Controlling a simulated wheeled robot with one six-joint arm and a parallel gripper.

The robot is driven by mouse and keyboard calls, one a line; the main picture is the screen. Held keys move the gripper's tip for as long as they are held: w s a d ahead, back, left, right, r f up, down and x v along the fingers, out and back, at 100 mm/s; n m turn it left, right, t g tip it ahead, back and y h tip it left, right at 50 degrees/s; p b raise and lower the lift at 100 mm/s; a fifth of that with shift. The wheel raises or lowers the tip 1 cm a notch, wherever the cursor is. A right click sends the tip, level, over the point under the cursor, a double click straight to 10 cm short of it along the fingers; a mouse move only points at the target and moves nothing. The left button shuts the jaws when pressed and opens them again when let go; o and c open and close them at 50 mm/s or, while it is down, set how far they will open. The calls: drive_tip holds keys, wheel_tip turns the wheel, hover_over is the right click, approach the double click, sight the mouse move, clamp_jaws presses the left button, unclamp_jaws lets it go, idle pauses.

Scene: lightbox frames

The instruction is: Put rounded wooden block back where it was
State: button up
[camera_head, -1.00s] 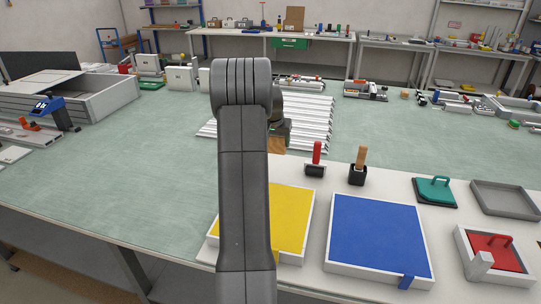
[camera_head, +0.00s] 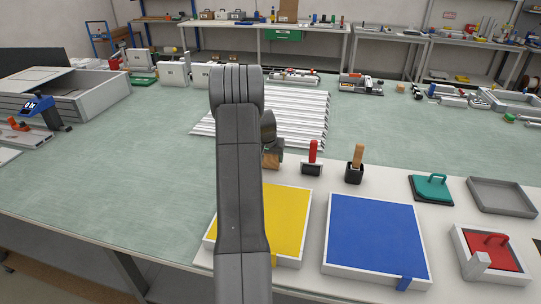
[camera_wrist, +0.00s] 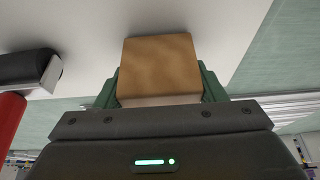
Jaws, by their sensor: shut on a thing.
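The rounded wooden block (camera_wrist: 158,66) is held between the green fingers of my gripper (camera_wrist: 160,92) in the wrist view. In the head view the block (camera_head: 271,160) shows only partly, just right of my arm, near the back edge of the white board. My gripper (camera_head: 270,150) is mostly hidden behind my arm there. White surface lies behind the block in the wrist view. I cannot tell whether the block touches it.
A red-handled tool (camera_head: 312,158) stands close right of the block, and a wooden-handled one (camera_head: 355,164) beyond it. A yellow panel (camera_head: 285,222) and a blue panel (camera_head: 376,236) lie in front. Metal rails (camera_head: 300,118) lie behind.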

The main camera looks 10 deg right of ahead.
drive_tip(key=shift+f+b, duration=0.2)
drive_tip(key=shift+b, duration=0.1)
drive_tip(key=o, duration=1)
drive_tip(key=shift+r, duration=0.15)
drive_tip(key=shift+r+p, duration=0.2)
drive_tip(key=shift+p, duration=0.15)
drive_tip(key=b+v, duration=0.2)
drive_tip(key=v, duration=1)
drive_tip(key=shift+f, duration=0.1)
drive_tip(key=shift+f, duration=0.1)
